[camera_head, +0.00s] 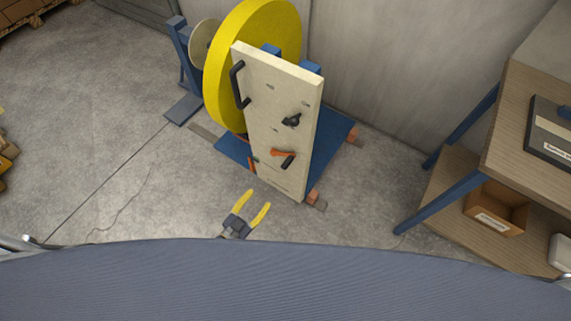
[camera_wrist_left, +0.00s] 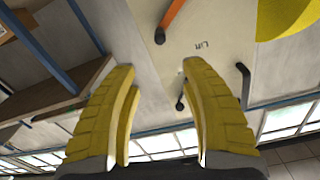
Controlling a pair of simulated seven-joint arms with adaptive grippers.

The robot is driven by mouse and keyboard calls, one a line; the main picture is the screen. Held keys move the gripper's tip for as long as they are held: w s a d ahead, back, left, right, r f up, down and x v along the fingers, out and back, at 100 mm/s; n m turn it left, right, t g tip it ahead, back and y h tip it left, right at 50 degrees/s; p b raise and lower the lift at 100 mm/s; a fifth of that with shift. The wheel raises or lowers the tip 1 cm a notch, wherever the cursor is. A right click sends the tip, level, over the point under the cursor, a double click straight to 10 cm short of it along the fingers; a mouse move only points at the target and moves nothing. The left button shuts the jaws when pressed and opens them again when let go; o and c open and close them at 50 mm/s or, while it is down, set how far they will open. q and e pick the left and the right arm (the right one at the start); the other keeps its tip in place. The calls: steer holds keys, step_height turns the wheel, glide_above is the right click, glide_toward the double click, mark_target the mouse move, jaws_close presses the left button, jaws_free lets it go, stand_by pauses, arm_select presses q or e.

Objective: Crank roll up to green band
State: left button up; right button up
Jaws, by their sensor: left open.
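A large yellow roll (camera_head: 285,30) stands on a blue frame behind an upright cream panel (camera_head: 270,95); part of it shows in the left wrist view (camera_wrist_left: 290,15). The panel carries a black bar handle (camera_head: 238,86), a black crank-like handle (camera_head: 291,120) and an orange lever (camera_head: 282,153) with a dark grip. The left wrist view shows the orange lever (camera_wrist_left: 172,14), the black handle (camera_wrist_left: 182,100) and the bar handle (camera_wrist_left: 243,86). My left gripper (camera_head: 258,200) is open and empty, in front of the panel's lower end, apart from it. I see no green band. My right gripper is out of view.
A wooden shelf unit with blue legs (camera_head: 440,200) stands at the right, holding a cardboard box (camera_head: 495,208) and a dark labelled case (camera_head: 552,130). A wall is behind the machine. The concrete floor (camera_head: 110,130) left of the machine is mostly clear.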

mark_target(286, 165)
arm_select(q)
steer(key=shift+n, duration=0.6)
steer(key=x, duration=1.7)
steer(key=shift+w+d, duration=0.15)
steer(key=shift+w, duration=0.05)
steer(key=shift+c, duration=0.6)
jaws_close()
